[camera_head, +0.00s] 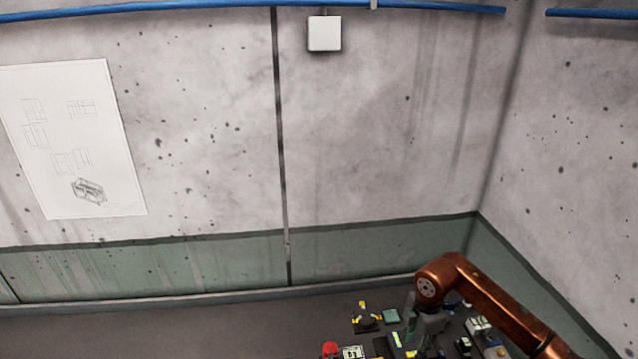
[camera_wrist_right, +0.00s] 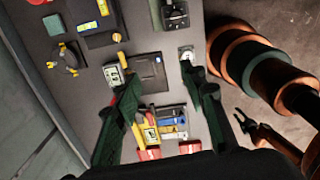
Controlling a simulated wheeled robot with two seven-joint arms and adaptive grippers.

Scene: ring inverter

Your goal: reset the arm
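My right arm (camera_head: 490,295), copper coloured, comes in from the right in the head view and bends down over the equipment on the dark surface. My right gripper (camera_wrist_right: 160,78) shows in the right wrist view with its two dark fingers spread wide. Nothing is held between them; a dark square device (camera_wrist_right: 149,72) lies beyond the gap. A small dark claw-like part (camera_wrist_right: 262,132) on a copper link shows at the right of that view. It may be my left gripper, but its state is unclear. The head view shows no left arm.
Several small devices and a row of coloured items (camera_wrist_right: 168,126) crowd the dark surface under the right gripper. A round dark object with yellow parts (camera_head: 365,319) and a green block (camera_head: 390,316) stand nearby. Concrete walls with a poster (camera_head: 75,140) rise behind. The surface at left is clear.

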